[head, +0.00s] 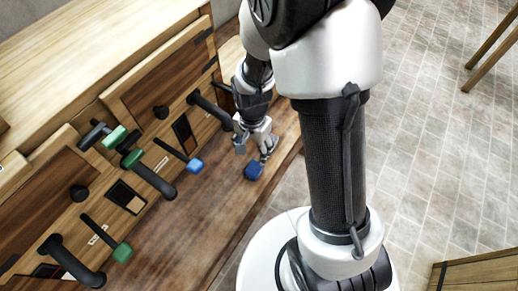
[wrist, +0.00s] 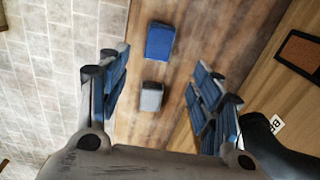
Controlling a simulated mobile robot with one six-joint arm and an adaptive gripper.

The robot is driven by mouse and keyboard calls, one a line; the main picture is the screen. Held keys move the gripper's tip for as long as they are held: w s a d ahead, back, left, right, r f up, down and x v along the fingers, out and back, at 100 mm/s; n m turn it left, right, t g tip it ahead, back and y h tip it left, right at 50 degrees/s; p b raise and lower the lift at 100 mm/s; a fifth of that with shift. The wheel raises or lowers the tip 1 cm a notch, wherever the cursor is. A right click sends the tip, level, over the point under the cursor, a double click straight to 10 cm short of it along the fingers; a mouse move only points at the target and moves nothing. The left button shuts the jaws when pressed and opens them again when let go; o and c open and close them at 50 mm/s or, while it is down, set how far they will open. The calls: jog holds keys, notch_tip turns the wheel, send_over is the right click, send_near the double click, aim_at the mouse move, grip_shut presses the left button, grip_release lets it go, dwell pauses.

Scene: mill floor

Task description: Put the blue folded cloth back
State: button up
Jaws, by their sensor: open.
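The blue folded cloth (head: 254,171) lies on the wooden ledge (head: 185,235), just beyond my gripper's fingertips in the head view. In the wrist view the cloth (wrist: 160,41) is a small blue block on the brown board, ahead of the fingers. My gripper (head: 254,149) is open and empty, low over the ledge beside the cloth. In the wrist view its two blue-padded fingers (wrist: 157,88) stand wide apart. A small grey block (wrist: 151,97) with a dark front shows between them, below the cloth; I cannot make it out in the head view.
A wooden cabinet front on the left carries dark handles (head: 153,178), levers with green ends (head: 122,253), a lever with a blue end (head: 194,165) and small windows (head: 126,197). Tiled floor (head: 430,140) lies open to the right. A wooden box (head: 480,271) stands at bottom right.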

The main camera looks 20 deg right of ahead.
notch_tip(320, 180, up, 11)
jog(key=s+n+t, duration=0.1)
jog(key=s+n, duration=0.1)
jog(key=n, duration=0.1)
jog(key=s+r+n+t, duration=0.3)
jog(key=s+r+n, duration=0.4)
jog(key=s+r, duration=0.6)
jog(key=shift+r+n, duration=0.3)
jog(key=shift+r, duration=0.3)
